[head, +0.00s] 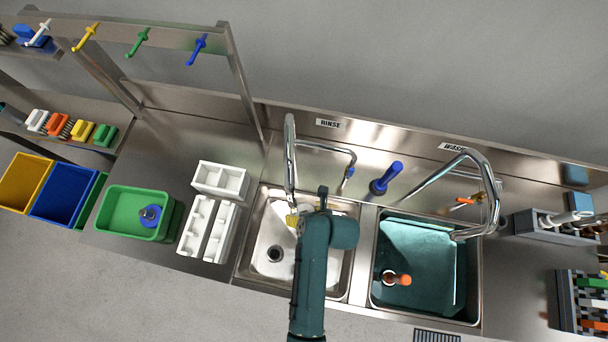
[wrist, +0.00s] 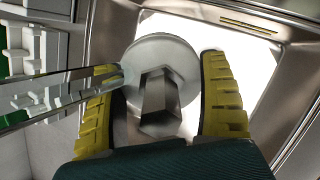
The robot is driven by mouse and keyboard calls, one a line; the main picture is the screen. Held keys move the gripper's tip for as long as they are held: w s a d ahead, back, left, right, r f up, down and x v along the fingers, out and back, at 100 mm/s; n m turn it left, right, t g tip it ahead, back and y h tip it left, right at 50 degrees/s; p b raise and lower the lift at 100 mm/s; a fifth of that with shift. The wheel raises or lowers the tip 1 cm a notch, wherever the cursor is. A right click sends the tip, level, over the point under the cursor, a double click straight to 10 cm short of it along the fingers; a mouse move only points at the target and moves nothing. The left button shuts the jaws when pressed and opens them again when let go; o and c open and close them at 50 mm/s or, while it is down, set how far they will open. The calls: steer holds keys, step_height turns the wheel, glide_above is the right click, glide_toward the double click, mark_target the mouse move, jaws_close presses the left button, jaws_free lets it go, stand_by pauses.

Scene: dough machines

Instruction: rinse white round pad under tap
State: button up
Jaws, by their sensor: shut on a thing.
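The white round pad (wrist: 150,50) shows in the wrist view as a pale disc with a grey faceted grip (wrist: 160,100) on it. My gripper (wrist: 163,90) has its yellow fingers on both sides of the grip and is shut on the pad. In the head view my gripper (head: 293,219) is over the left sink (head: 262,262), under the RINSE sign; my arm hides most of the pad there. The rinse tap (head: 290,155) arches down close to my gripper. In the wrist view its spout (wrist: 60,92) comes from the left and ends at the pad's left edge. I cannot tell whether water runs.
The wash sink (head: 460,270) on the right holds teal liquid and an orange-handled thing (head: 398,279). A blue-handled tool (head: 386,177) stands between the taps. White holders (head: 220,180) and a green tray (head: 115,215) stand left of the rinse sink.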

steer(key=shift+w+d, duration=0.1)
steer(key=shift+w+d, duration=0.3)
steer(key=shift+w, duration=0.05)
steer(key=shift+s+a+r+p, duration=0.1)
steer(key=shift+p, duration=0.25)
steer(key=shift+s+a+p, duration=0.3)
steer(key=shift+s+p, duration=0.05)
steer(key=shift+p, duration=0.3)
steer(key=shift+w+d, duration=0.1)
steer(key=shift+w+d, duration=0.3)
steer(key=shift+w, duration=0.05)
